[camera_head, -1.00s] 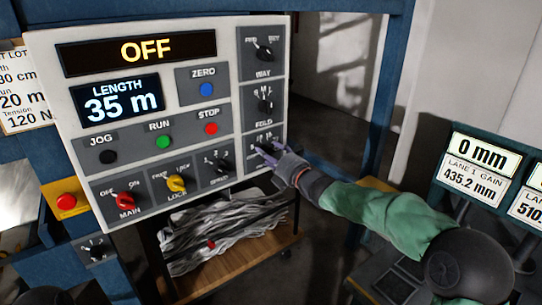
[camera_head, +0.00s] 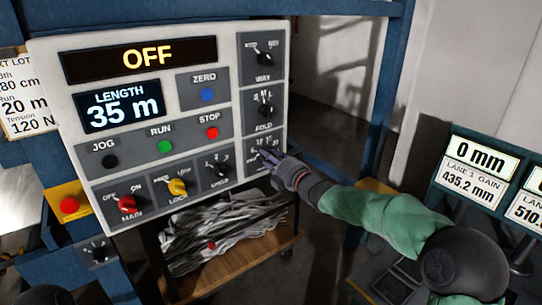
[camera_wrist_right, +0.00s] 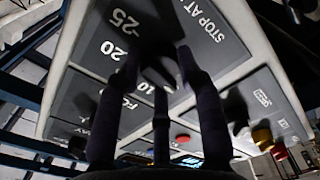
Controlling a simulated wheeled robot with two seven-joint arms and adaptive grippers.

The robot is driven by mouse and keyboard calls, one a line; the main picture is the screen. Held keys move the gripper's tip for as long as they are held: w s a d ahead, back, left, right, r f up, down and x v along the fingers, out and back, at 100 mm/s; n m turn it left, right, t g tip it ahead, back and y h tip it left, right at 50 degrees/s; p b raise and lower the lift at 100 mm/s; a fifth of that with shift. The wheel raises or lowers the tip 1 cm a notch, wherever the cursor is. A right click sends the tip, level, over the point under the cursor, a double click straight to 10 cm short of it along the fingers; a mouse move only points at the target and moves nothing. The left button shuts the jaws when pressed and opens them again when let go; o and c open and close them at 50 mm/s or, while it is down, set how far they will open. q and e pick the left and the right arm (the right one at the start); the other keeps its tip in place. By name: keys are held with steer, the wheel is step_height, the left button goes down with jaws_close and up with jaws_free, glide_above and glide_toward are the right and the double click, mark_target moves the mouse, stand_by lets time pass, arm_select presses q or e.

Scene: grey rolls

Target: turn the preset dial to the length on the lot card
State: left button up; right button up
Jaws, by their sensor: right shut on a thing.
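The preset dial (camera_wrist_right: 160,70) is at the lower right of the white control panel (camera_head: 45,70). Its scale shows 10, 20 and 25 in the right wrist view, with "STOP AT" beside it. My right gripper (camera_head: 268,158) has its dark fingers around the knob and is shut on it. The fingers hide much of the knob, so I cannot read where its pointer stands. The lot card (camera_head: 28,100) at the left edge is partly cut off and reads Run 20 m. The length display (camera_head: 122,105) reads 35 m. My left gripper is not in view.
Fold (camera_head: 264,103) and way (camera_head: 264,54) dials sit above the preset dial. The panel also has red, green, black and blue buttons, and main, lock and speed knobs. Displays (camera_head: 475,170) stand at the right. A wooden cart (camera_head: 240,270) with grey material is below.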

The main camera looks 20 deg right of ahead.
steer(key=m+p, duration=0.2)
steer(key=m, duration=0.1)
steer(key=shift+m, duration=0.4)
steer(key=m+p, duration=0.2)
steer(key=m, duration=0.1)
steer(key=shift+m, duration=0.3)
steer(key=m+p, duration=0.2)
steer(key=m, duration=0.1)
steer(key=shift+m, duration=0.4)
steer(key=m+p, duration=0.2)
steer(key=m, duration=0.1)
steer(key=shift+m, duration=0.3)
steer(key=m+p, duration=0.2)
steer(key=m, duration=0.1)
steer(key=shift+m, duration=0.3)
steer(key=m+p, duration=0.2)
steer(key=m, duration=0.1)
steer(key=shift+m, duration=0.3)
steer(key=m+p, duration=0.1)
steer(key=m, duration=0.2)
steer(key=shift+p, duration=0.35)
steer(key=shift+m+p, duration=0.65)
steer(key=shift+m, duration=1.05)
steer(key=shift+f, duration=0.1)
